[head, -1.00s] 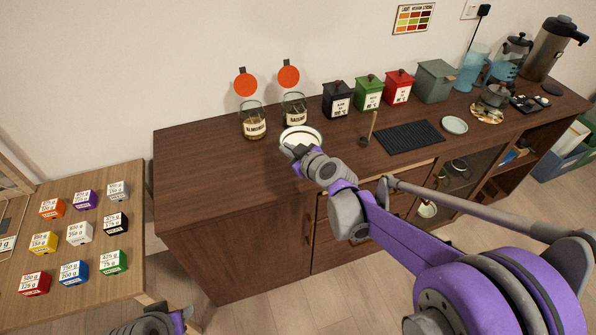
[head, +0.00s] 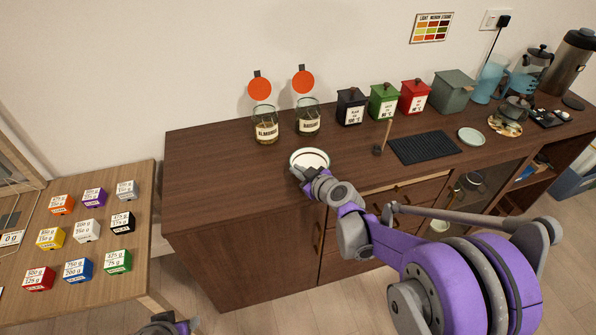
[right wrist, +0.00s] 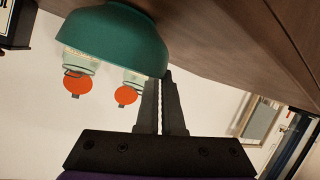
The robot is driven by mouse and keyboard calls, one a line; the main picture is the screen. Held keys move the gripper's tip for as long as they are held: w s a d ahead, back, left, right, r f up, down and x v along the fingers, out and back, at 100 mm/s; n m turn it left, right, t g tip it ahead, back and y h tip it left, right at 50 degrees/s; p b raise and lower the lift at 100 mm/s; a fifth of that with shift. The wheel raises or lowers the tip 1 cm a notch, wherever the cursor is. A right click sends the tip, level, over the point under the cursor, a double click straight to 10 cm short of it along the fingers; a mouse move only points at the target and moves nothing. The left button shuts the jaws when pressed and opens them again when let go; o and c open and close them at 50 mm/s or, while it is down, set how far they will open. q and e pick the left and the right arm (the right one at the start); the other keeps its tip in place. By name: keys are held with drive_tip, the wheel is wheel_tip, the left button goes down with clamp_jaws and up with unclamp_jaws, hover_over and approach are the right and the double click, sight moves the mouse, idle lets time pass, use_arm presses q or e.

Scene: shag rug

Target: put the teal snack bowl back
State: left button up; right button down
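The teal snack bowl (head: 311,158), pale inside, is upright over the front part of the dark sideboard (head: 215,185), in front of the two labelled jars. My right gripper (head: 299,171) is at its near left rim. In the right wrist view the bowl's teal outside (right wrist: 115,38) fills the top, and the right gripper's fingers (right wrist: 164,82) are almost together, closed at the rim. I cannot tell whether the bowl's base touches the sideboard. My left gripper (head: 180,326) shows only partly at the bottom edge; its fingers cannot be made out.
The almonds jar (head: 265,130) and another jar (head: 308,122) stand behind the bowl. Black, green and red canisters, a wooden-handled tool (head: 384,137), a black ribbed mat (head: 425,147) and a pale saucer (head: 471,136) are to the right. The sideboard's left part is bare.

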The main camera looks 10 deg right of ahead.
drive_tip(key=c, duration=1.1)
unclamp_jaws()
drive_tip(key=shift+o, duration=0.2)
drive_tip(key=shift+s+r, duration=0.15)
drive_tip(key=v, duration=1)
drive_tip(key=s+a+f+m+g, duration=0.2)
drive_tip(key=s+a+g, duration=0.2)
drive_tip(key=s, duration=0.8)
drive_tip(key=s+d+f+m+g+h, duration=0.1)
drive_tip(key=s+m+g+h, duration=0.1)
drive_tip(key=s, duration=0.4)
drive_tip(key=s+d+f+m+g+h, duration=0.1)
drive_tip(key=s+d+f+m+h, duration=0.1)
drive_tip(key=s, duration=0.4)
drive_tip(key=shift+s+m+g+p, duration=0.25)
drive_tip(key=shift+m+g+p, duration=0.15)
drive_tip(key=shift+m+p, duration=0.1)
drive_tip(key=shift+f, duration=0.15)
